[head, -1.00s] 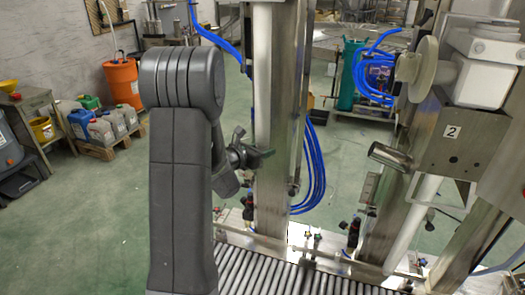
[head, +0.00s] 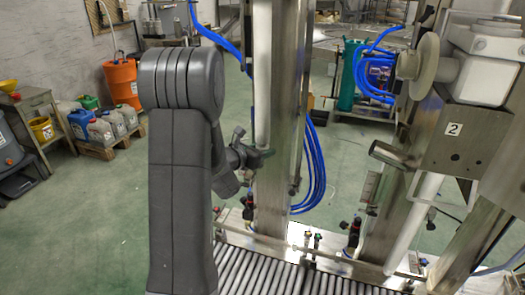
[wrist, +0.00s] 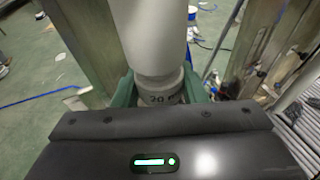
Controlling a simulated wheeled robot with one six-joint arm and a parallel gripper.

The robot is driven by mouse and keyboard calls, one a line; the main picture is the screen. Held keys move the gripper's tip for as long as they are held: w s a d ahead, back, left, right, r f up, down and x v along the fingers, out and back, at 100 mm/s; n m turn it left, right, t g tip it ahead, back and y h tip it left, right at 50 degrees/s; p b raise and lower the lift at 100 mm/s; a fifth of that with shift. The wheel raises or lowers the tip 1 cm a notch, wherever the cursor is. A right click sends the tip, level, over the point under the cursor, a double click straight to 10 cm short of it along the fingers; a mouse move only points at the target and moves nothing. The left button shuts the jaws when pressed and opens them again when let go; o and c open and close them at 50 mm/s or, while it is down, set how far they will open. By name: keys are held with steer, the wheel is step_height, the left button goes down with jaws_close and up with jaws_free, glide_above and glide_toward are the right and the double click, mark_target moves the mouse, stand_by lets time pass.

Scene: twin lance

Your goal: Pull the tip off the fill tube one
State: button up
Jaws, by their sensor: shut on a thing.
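The fill tube (wrist: 155,35) is a thick white pipe coming down from the top of the wrist view. At its lower end is a pale grey tip (wrist: 162,88) with dark printed marks starting with "20". The green fingers of my gripper (wrist: 160,98) stand on both sides of this tip and are shut on it. The tip's lower part is hidden behind my gripper body. In the head view the white fill tube (head: 262,80) hangs upright in front of a steel column, and my gripper (head: 262,155) is at its lower end, small and partly hidden by my arm.
A steel column (head: 281,190) stands close behind the tube. A roller conveyor (head: 290,278) runs below. Blue hoses (head: 315,170) hang beside the column. Green floor lies open at left.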

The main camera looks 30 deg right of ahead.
steer(key=shift+f+b, duration=1.5)
steer(key=shift+b, duration=0.35)
steer(key=shift+f, duration=0.1)
